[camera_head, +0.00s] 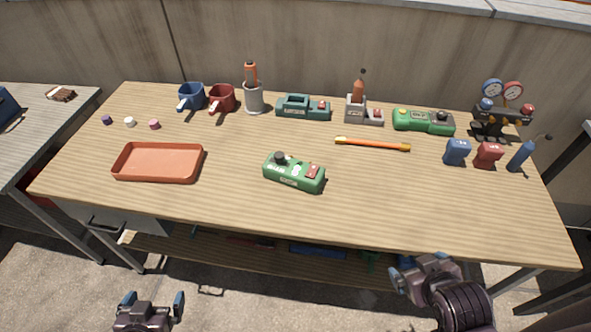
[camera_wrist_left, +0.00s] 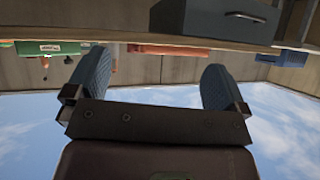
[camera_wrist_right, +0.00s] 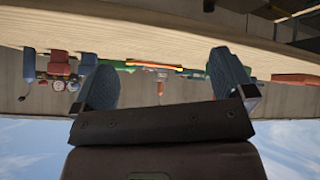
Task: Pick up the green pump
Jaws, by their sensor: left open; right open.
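A green pump-like unit (camera_head: 294,173) with a black knob and a red switch lies near the middle of the wooden table (camera_head: 230,213). A second green unit (camera_head: 423,121) stands at the back right; I cannot tell for certain which one is called the pump. My left gripper (camera_head: 152,301) is open and empty, low in front of the table's left part. My right gripper (camera_head: 425,268) is open and empty, just off the table's front edge at the right. Both grippers are apart from the green units. The wrist views show the open fingers of the left (camera_wrist_left: 154,78) and right (camera_wrist_right: 166,80).
An orange tray (camera_head: 159,178) sits at left. A yellow-orange rod (camera_head: 372,144) lies behind the front green unit. A teal unit (camera_head: 303,107), mugs (camera_head: 222,98), holders and a gauge set (camera_head: 501,105) line the back. The front strip of table is clear.

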